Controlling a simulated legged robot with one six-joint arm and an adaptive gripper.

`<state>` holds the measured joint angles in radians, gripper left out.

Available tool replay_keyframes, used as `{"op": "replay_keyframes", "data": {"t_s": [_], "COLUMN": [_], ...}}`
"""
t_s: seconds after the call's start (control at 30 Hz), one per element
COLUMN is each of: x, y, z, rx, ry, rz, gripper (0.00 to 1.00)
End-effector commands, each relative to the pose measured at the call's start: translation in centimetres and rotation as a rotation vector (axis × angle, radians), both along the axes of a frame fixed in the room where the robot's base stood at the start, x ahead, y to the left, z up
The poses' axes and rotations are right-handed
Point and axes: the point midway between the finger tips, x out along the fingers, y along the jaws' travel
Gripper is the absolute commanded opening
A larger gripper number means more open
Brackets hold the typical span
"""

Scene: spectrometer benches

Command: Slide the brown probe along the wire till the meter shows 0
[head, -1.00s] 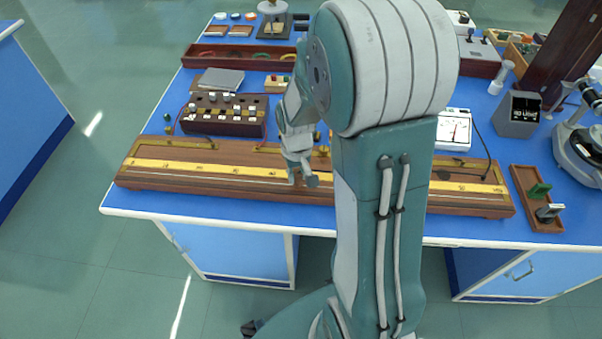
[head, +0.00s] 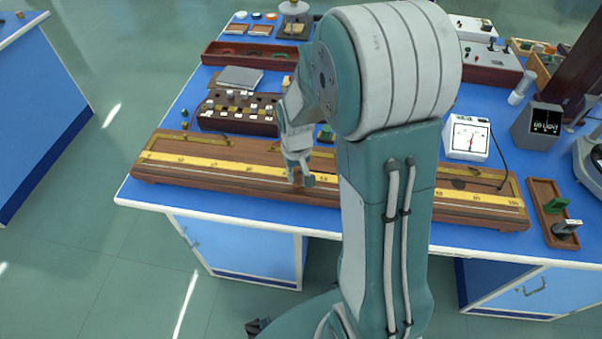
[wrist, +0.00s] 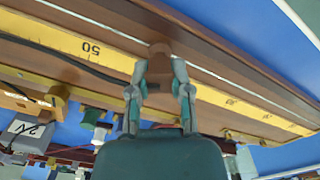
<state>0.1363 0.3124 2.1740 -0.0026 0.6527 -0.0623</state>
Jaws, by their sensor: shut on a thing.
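My gripper (head: 303,180) is over the front half of the long wooden wire board (head: 165,175), left of its middle. In the wrist view, my gripper (wrist: 158,88) is shut on the brown probe (wrist: 158,66), which stands at the thin pale wire (wrist: 235,87). The fingers hide part of the probe, and I cannot tell whether it touches the wire. A yellow scale (wrist: 70,38) runs beside the wire, with the mark 50 near the probe. The white meter (head: 467,138) stands behind the board at the right. Its needle is too small to read exactly.
A dark box with pegs (head: 238,113) stands behind the board. A wooden tray (head: 545,205) with small parts lies at its right end. A black cable (wrist: 60,55) runs along the board to the probe. My arm hides part of the board.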

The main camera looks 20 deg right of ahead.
Motion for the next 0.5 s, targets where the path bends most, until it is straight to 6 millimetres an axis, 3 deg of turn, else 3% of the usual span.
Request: {"op": "replay_keyframes", "data": {"t_s": [0.5], "x": [0.8], "y": [1.6], "z": [-0.2], "rx": [0.001], "ry": [0.005], "rz": [0.000], "gripper": [0.00]}}
